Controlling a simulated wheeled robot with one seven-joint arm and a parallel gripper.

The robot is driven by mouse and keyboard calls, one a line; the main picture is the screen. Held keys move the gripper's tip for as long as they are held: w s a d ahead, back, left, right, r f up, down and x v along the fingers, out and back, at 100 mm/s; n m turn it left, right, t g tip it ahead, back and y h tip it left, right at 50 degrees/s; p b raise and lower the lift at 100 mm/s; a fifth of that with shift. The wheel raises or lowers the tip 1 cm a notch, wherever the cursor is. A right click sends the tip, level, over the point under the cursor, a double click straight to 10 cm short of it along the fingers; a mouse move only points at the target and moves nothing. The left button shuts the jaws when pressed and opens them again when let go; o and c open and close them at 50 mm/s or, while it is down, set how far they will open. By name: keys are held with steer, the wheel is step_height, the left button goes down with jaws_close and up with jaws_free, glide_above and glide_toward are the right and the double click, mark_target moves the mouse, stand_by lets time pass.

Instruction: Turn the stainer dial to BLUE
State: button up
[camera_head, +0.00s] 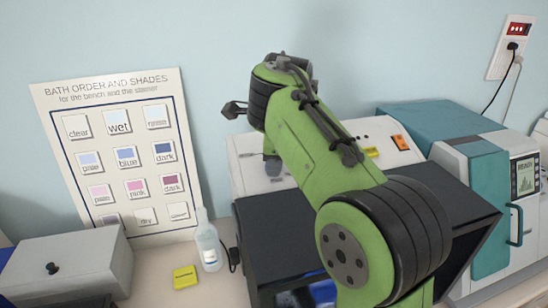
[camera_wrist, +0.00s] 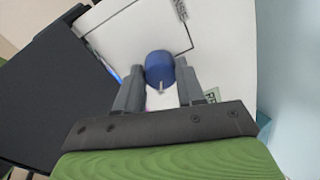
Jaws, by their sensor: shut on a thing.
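The blue stainer dial (camera_wrist: 160,66) is a round knob in the wrist view, with a small pale pointer at its lower edge. My gripper (camera_wrist: 160,72) has one finger on each side of the dial and is shut on it. The stainer's white panel (camera_wrist: 125,28) lies behind, with partly cut-off lettering ending in "NSE" and a green-edged label near the right finger. No full BLUE mark is readable on the panel. In the head view the stainer's pale top (camera_head: 245,158) shows behind my green arm, which hides the dial.
A shade chart (camera_head: 118,165) leans on the wall at left. A clear bottle (camera_head: 208,245), a yellow block (camera_head: 185,277) and a grey box (camera_head: 70,265) stand at front left. A teal and white machine (camera_head: 480,170) stands at right. A dark open housing (camera_head: 470,205) lies beneath my arm.

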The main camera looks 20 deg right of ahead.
steer(key=shift+f, duration=0.1)
stand_by(0.3)
steer(key=o, duration=1)
steer(key=shift+o, duration=0.2)
steer(key=p+v, duration=0.7)
steer(key=v, duration=0.8)
steer(key=shift+s+r, duration=0.15)
steer(key=shift+r, duration=0.25)
